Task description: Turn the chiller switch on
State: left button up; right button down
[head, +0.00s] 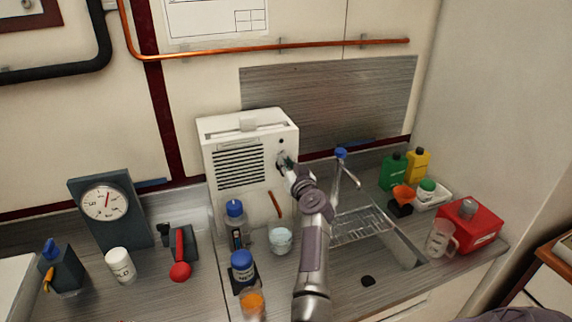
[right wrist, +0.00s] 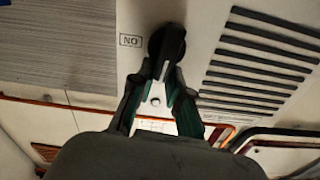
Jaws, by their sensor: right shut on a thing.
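The chiller (head: 250,125) is a white box with a dark slotted grille, standing at the back of the counter. Its switch is a black round knob (right wrist: 167,38) on the front face, beside the grille. A small boxed label reading ON, upside down (right wrist: 130,40), sits next to the knob in the right wrist view. My right gripper (head: 287,163) reaches the right side of the chiller's front and hides most of the knob in the head view. In the right wrist view, the gripper (right wrist: 165,70) is shut on the knob's grip. My left gripper is not in view.
A blue-capped bottle (head: 236,222), a glass beaker (head: 280,240) and a blue-lidded jar (head: 243,268) stand left of my right arm. A sink with a rack (head: 360,228) and a blue-topped tap (head: 341,154) is right of it. A dial gauge (head: 105,203) stands left.

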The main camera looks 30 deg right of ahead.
jog(key=m, duration=0.3)
jog(key=shift+s+d+f, duration=0.1)
jog(key=shift+d, duration=0.3)
jog(key=shift+s+d+f+m+p, duration=0.1)
jog(key=shift+d+f+m+p, duration=0.2)
jog(key=shift+m, duration=1.95)
jog(key=shift+d+f+m+b, duration=0.15)
jog(key=shift+f+m, duration=0.25)
jog(key=shift+m, duration=1.8)
jog(key=shift+s+d+f+m+p, duration=0.1)
jog(key=shift+d+f+m+p, duration=0.2)
jog(key=shift+m, duration=1.95)
jog(key=shift+a+f, duration=0.1)
jog(key=c, duration=1.1)
grip_release()
jog(key=shift+w, duration=0.1)
jog(key=shift+f, duration=0.1)
